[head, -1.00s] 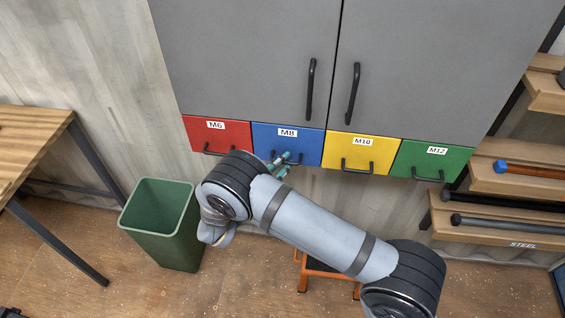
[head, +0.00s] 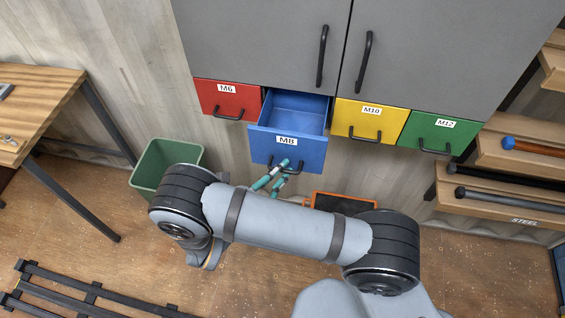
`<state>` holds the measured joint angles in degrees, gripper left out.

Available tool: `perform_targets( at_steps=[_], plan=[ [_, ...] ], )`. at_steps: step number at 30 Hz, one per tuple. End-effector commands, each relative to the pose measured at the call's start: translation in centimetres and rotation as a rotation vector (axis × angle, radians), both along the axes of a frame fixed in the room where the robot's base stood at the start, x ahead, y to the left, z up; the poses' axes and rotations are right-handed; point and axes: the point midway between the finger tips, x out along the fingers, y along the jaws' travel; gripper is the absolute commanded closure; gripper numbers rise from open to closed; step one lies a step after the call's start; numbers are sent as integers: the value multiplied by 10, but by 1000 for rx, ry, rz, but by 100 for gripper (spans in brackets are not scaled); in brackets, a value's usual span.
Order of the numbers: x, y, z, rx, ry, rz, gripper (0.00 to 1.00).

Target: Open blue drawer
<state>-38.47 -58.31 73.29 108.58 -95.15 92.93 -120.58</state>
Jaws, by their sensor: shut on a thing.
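The blue drawer (head: 287,149), labelled M8, is pulled well out from under the grey cabinet in the head view. Its inside shows and looks empty. My gripper (head: 281,170) is at the drawer's front, shut on its dark handle (head: 294,169). The teal and grey fingers partly cover the handle, and my arm hides the rest of the gripper from below.
The red (head: 227,98), yellow (head: 367,120) and green (head: 441,132) drawers beside it are shut. A green bin (head: 160,160) stands on the floor at left, near my arm. A wooden table (head: 35,100) is at far left, and shelves (head: 510,195) with rods are at right.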

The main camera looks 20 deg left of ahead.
Motion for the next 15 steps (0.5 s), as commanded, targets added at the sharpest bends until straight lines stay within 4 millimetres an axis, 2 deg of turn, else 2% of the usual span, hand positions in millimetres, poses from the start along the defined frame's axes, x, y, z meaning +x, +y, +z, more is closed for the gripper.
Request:
perform_targets(
  at_steps=[3,4,13,15],
  plan=[
    [0,2,0,0,0,5,100],
    [0,2,0,0,0,5,86],
    [0,1,0,1,0,3,68],
    [1,1,0,0,0,2,67]
  ],
)
